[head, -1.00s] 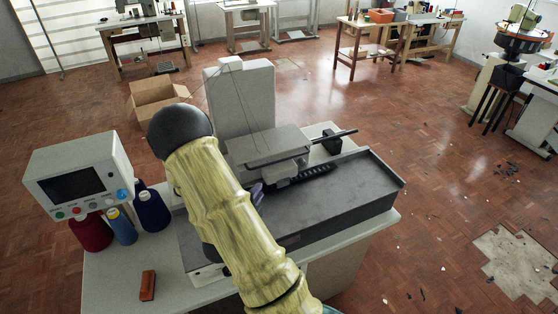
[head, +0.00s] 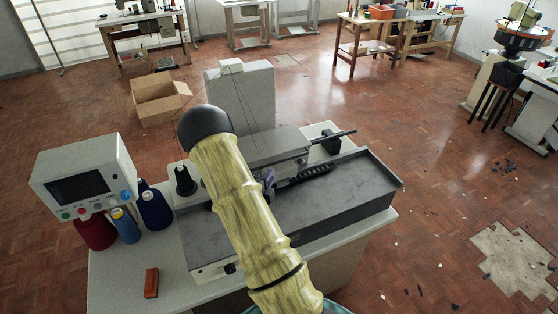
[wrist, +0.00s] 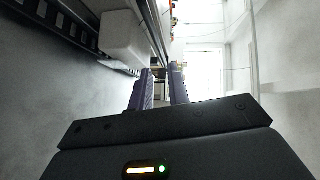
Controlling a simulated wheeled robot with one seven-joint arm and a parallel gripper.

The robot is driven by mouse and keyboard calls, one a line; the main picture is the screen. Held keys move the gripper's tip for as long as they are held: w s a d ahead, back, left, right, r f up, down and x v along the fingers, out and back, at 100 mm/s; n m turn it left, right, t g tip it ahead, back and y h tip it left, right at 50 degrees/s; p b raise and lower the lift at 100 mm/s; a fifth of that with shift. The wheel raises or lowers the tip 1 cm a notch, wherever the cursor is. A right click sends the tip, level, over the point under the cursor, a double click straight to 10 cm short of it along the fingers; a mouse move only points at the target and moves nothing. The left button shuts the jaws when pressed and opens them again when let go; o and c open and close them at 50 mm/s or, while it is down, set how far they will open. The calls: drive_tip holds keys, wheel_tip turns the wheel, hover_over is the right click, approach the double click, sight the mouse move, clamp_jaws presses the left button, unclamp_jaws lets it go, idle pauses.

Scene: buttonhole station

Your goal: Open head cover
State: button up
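The buttonhole machine stands on a pale table, with a tall grey column (head: 240,100) at its back. A flat grey cover (head: 275,146) lies level over the machine head in front of the column and looks closed; my arm hides its left part. My gripper (head: 269,180) is mostly hidden behind my arm in the head view; its purple fingertips show just below the cover's front edge. In the wrist view my gripper (wrist: 160,85) has its two purple fingers apart, with nothing visible between them. A white block (wrist: 124,38) is left of and above the fingers. I cannot tell whether they touch anything.
The dark machine bed (head: 345,190) extends right. A control panel (head: 82,180), thread cones (head: 153,208) and a red-brown block (head: 151,283) are on the table's left. A thin rod (head: 335,136) sticks out right of the head. The floor to the right is open, with scattered debris.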

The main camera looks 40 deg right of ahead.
sight(279, 170)
drive_tip(key=p+x, duration=0.3)
drive_tip(key=x, duration=0.6)
clamp_jaws()
